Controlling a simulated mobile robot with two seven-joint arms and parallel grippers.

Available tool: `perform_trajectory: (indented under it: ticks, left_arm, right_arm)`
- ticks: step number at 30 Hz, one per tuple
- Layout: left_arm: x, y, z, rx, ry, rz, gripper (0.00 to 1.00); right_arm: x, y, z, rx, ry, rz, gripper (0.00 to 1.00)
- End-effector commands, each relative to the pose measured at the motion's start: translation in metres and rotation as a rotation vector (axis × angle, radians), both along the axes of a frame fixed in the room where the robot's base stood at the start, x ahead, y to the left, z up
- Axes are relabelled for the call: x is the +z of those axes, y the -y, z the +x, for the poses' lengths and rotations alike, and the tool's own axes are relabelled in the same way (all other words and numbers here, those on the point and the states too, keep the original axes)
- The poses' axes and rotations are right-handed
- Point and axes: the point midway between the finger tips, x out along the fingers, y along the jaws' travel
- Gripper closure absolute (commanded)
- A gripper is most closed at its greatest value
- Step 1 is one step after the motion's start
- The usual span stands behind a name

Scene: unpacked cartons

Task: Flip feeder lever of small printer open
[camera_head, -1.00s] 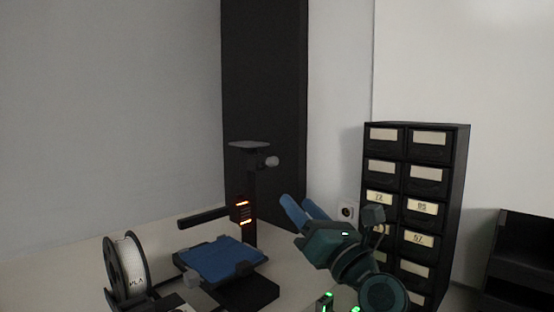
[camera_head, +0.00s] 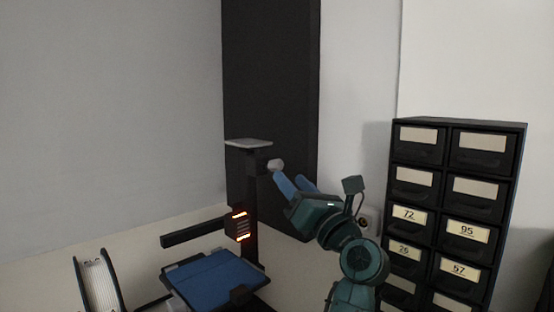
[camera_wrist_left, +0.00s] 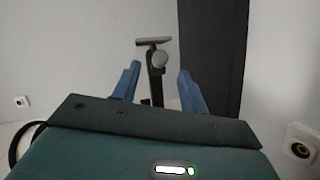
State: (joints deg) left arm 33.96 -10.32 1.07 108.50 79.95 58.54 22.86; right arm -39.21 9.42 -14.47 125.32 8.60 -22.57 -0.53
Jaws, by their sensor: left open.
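The small printer stands on the table, with a blue bed (camera_head: 213,280), a dark upright post (camera_head: 250,190) and a horizontal arm (camera_head: 195,231) with an orange-lit block. A flat grey plate (camera_head: 248,142) tops the post, and a pale rounded knob (camera_head: 275,165) sticks out to its right. I cannot tell which part is the feeder lever. My left gripper (camera_head: 292,183) is open and empty, its blue fingertips just below and right of the knob. In the left wrist view the knob (camera_wrist_left: 159,59) shows between and beyond the two fingers (camera_wrist_left: 158,80). My right gripper is not in view.
A white filament spool (camera_head: 97,285) stands at the lower left. A black drawer cabinet (camera_head: 456,125) with labelled drawers stands to the right. A tall dark panel (camera_head: 270,70) rises behind the printer. A wall socket (camera_head: 367,222) is behind my arm.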

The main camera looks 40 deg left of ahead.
Motion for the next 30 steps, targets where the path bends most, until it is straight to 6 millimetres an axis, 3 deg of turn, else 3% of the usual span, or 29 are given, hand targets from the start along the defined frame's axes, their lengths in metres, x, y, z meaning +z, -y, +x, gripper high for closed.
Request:
perform_trajectory:
  ticks: [6,12,23,30]
  left_arm:
    - [0.019,-0.039,0.012,0.003,0.001,0.002,0.57]
    - [0.026,-0.059,0.018,0.000,-0.001,0.002,0.57]
    - [0.026,-0.064,0.020,-0.001,0.000,0.000,0.57]
    - [0.026,-0.064,0.020,-0.001,0.000,0.000,0.75]
  right_arm:
    - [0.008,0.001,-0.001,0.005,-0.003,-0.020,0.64]
    - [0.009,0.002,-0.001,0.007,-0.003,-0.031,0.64]
    - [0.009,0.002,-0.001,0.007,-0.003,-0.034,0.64]
    - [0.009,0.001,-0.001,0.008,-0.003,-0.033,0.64]
